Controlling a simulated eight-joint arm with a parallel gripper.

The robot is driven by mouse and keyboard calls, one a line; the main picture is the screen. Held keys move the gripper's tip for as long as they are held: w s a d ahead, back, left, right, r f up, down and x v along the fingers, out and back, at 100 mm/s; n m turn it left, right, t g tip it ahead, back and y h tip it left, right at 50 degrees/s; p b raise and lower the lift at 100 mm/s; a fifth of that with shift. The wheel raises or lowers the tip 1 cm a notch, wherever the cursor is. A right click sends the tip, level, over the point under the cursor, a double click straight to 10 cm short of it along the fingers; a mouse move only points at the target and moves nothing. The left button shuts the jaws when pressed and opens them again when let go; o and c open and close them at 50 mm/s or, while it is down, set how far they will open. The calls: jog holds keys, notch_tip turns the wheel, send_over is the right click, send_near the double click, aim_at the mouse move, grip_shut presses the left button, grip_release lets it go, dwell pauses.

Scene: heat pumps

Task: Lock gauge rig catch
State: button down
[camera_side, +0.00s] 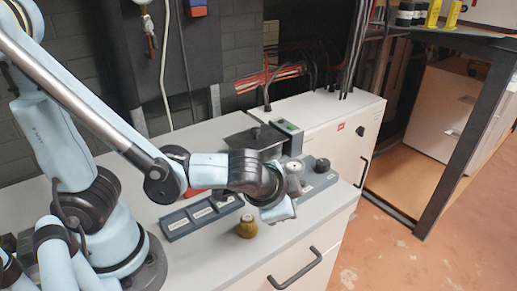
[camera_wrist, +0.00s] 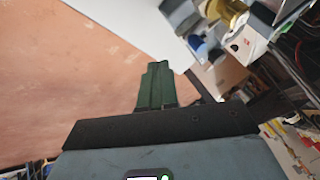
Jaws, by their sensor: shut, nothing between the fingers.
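A dark grey unit with round black-topped parts (camera_side: 322,166) lies on the light counter, right of my wrist; it looks like the gauge rig. My arm covers part of it, and I cannot make out its catch. My gripper (camera_side: 280,212) is over the counter's front edge, just in front of this unit. In the wrist view its dark green fingers (camera_wrist: 157,84) are together and empty, with the orange floor behind them. A brass-coloured knurled cylinder (camera_side: 247,226) stands on the counter left of my gripper.
A grey labelled tray (camera_side: 202,215) lies behind and left of the brass cylinder. A dark plate (camera_side: 254,138) and a green-topped box (camera_side: 288,128) stand behind my wrist. The counter (camera_side: 205,262) is clear at front left. A drawer handle (camera_side: 295,268) juts out below.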

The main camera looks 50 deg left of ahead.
jog(key=shift+x, duration=1.2)
jog(key=shift+w+a+r, duration=0.1)
jog(key=shift+w+a, duration=0.45)
jog(key=shift+a, duration=0.25)
jog(key=shift+w+a, duration=0.55)
jog(key=shift+a, duration=0.25)
